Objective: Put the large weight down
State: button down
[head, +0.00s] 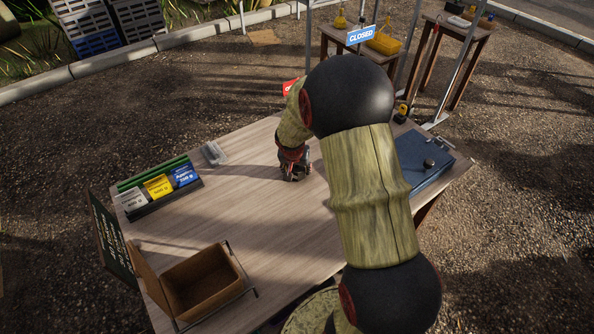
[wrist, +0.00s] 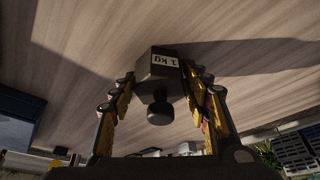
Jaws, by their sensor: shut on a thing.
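The large weight (wrist: 157,66) is a dark, angular block with a knobbed top and a white "1 kg" label. In the wrist view it sits between the two yellow-and-black fingers of my gripper (wrist: 160,85), which is shut on it. In the head view my gripper (head: 294,172) is low over the far middle of the wooden table (head: 260,215). My arm and gripper mostly hide the weight there. I cannot tell whether its base touches the table.
A card tray (head: 160,205) and a small clear container (head: 214,153) stand left of my gripper. A brown open box (head: 203,283) is at the near left.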

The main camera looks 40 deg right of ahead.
jog(key=shift+w+r+p, duration=0.15)
jog(key=shift+r+p, duration=0.15)
jog(key=shift+r, duration=0.35)
notch_tip(320, 180, up, 2)
jog(key=shift+r+p, duration=0.15)
jog(key=shift+p, duration=0.4)
jog(key=s+r+p, duration=0.4)
jog(key=s+r, duration=0.5)
jog(key=s, duration=0.5)
jog(key=shift+a+r, duration=0.3)
jog(key=shift+a, duration=0.1)
